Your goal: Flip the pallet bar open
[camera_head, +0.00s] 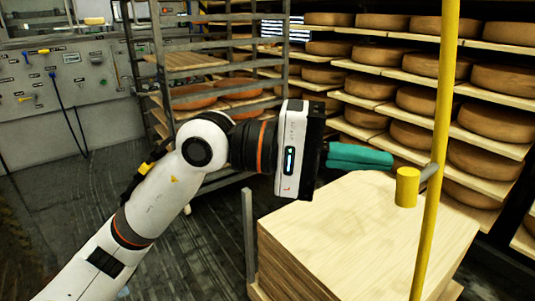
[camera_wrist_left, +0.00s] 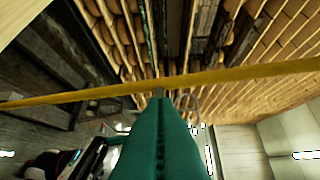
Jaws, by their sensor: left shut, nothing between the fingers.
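The yellow pallet bar (camera_head: 441,100) stands nearly upright at the right of the head view, in front of the wooden stack. A short yellow cylinder (camera_head: 407,188) sits beside it, with a grey bracket (camera_head: 430,172) between. My left gripper (camera_head: 391,160) has teal fingers pressed together and empty. Its tips are left of the bar, close above the cylinder; a gap to the bar shows. In the left wrist view the bar (camera_wrist_left: 240,74) crosses the frame just beyond the fingertips (camera_wrist_left: 168,98). I cannot tell there whether they touch. My right gripper is out of view.
A stack of pale wooden boards (camera_head: 370,235) stands below the gripper. Shelves of cheese wheels (camera_head: 430,103) fill the back right. A metal rack (camera_head: 190,60) with boards and wheels stands behind my left arm. Dark floor (camera_head: 50,200) is open at the left.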

